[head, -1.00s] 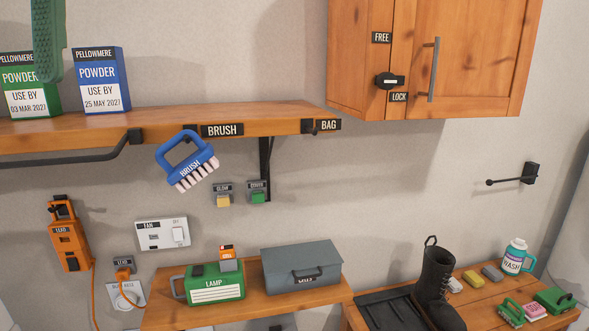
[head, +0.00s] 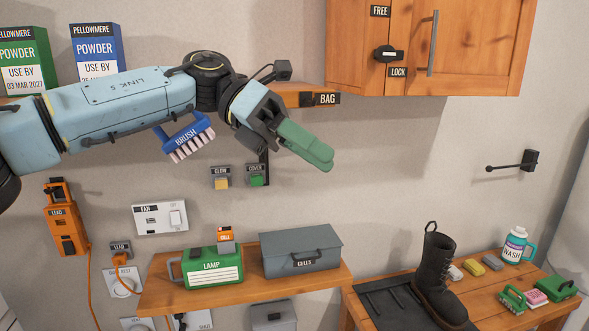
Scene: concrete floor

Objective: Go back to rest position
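My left arm reaches in from the left, across the shelf, in the head view. Its gripper (head: 308,147), with long green fingers, points down and right in front of the wall, below the BAG label. The fingers overlap from this side, so any gap between them is hidden. I see nothing clearly held in them. My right gripper is not in view.
The arm passes before the blue BRUSH (head: 187,138) and the powder boxes (head: 97,52). A wooden cabinet (head: 470,50) is at upper right. Below are the LAMP box (head: 212,268), a grey case (head: 302,250) and a black boot (head: 437,275).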

